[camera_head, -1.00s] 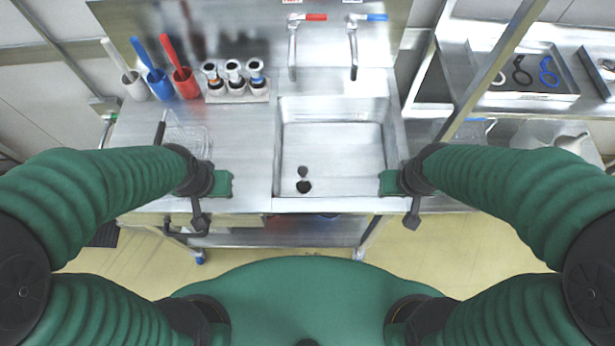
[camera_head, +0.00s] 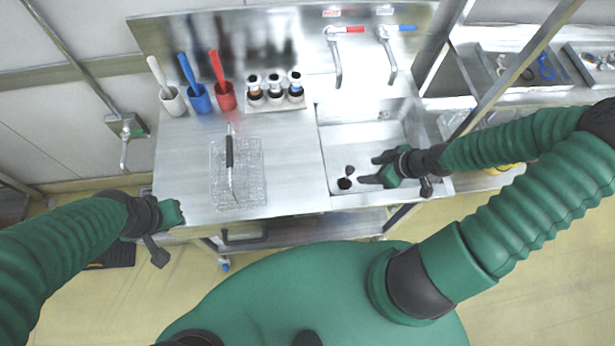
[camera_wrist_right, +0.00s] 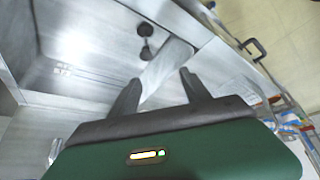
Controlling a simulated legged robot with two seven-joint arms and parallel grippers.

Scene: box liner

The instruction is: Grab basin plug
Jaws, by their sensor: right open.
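Two dark round pieces lie close together at the near left of the steel sink basin: a larger one (camera_head: 345,183) and a smaller one (camera_head: 350,170). One looks like the basin plug, but I cannot tell which. Both also show in the right wrist view, one nearer the fingers (camera_wrist_right: 145,54) and one farther away (camera_wrist_right: 146,29). My right gripper (camera_head: 369,169) is open and empty over the basin, just right of them, not touching. Its two spread fingers show in the wrist view (camera_wrist_right: 160,82). My left gripper (camera_head: 172,212) is by the counter's front left corner, its fingers unclear.
The sink (camera_head: 362,137) has raised walls and a front rim. Two taps, red (camera_head: 350,30) and blue (camera_head: 400,28), overhang its back. A wire basket (camera_head: 250,187) with a black-handled tool lies on the counter, with brush holders and a bottle rack (camera_head: 275,100) behind.

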